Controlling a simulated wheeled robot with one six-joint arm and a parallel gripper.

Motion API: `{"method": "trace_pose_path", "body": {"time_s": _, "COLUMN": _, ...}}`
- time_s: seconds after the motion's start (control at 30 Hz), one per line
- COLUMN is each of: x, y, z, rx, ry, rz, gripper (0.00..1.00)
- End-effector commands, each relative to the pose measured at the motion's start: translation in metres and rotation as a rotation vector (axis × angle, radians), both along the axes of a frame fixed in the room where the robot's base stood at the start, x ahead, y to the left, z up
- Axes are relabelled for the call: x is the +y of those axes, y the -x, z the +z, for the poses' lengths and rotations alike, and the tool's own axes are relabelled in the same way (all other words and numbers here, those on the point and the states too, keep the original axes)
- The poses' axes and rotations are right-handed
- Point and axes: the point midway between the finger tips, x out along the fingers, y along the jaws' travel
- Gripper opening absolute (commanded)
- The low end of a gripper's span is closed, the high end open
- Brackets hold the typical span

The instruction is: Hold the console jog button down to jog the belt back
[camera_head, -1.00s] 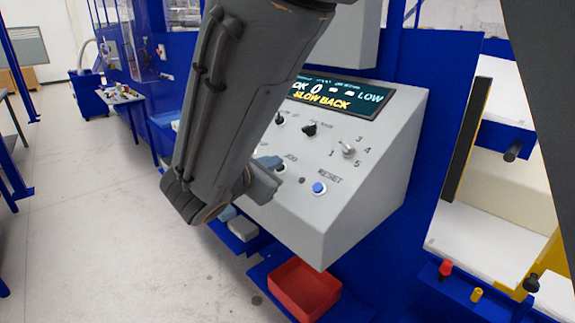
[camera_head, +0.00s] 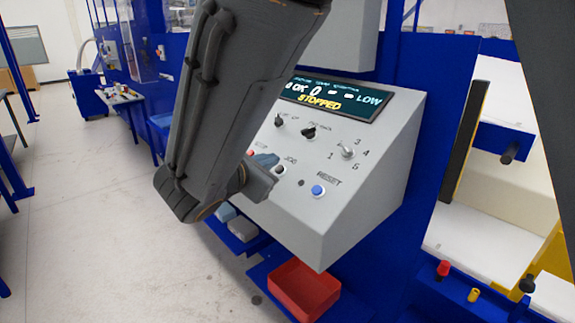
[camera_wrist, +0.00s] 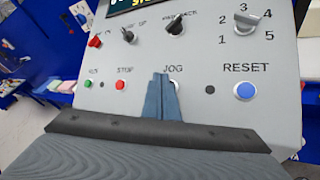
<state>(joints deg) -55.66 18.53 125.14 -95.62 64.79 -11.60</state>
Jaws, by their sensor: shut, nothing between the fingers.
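The grey sloped console (camera_head: 350,200) stands in front of me. Its jog button (camera_head: 280,170), under the JOG label, is small and pale with a dark centre. In the wrist view the jog button (camera_wrist: 174,86) is partly hidden behind my fingers. My gripper (camera_head: 266,160) is shut and empty, with its blue-grey fingertips close beside the button. The wrist view shows my gripper (camera_wrist: 161,82) just left of the button; I cannot tell whether it touches the panel. The display (camera_head: 335,98) reads STOPPED in yellow, with a 0 and LOW above.
A blue RESET button (camera_head: 318,190) sits right of the jog button, and a red STOP button (camera_wrist: 120,85) sits left. Black knobs (camera_head: 309,132) and a numbered selector (camera_head: 347,151) are above. A red bin (camera_head: 303,289) is below. Open floor lies left.

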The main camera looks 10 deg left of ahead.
Motion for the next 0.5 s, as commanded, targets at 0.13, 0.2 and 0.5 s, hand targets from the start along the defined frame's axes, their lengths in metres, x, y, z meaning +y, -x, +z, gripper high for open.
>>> {"method": "trace_pose_path", "body": {"time_s": 0.13, "x": 0.0, "y": 0.0, "z": 0.0, "rx": 0.0, "ry": 0.0, "rz": 0.0, "gripper": 0.0}}
{"method": "trace_pose_path", "body": {"time_s": 0.2, "x": 0.0, "y": 0.0, "z": 0.0, "rx": 0.0, "ry": 0.0, "rz": 0.0, "gripper": 0.0}}
{"method": "trace_pose_path", "body": {"time_s": 0.5, "x": 0.006, "y": 0.007, "z": 0.015, "rx": -0.001, "ry": -0.002, "rz": 0.0, "gripper": 0.0}}
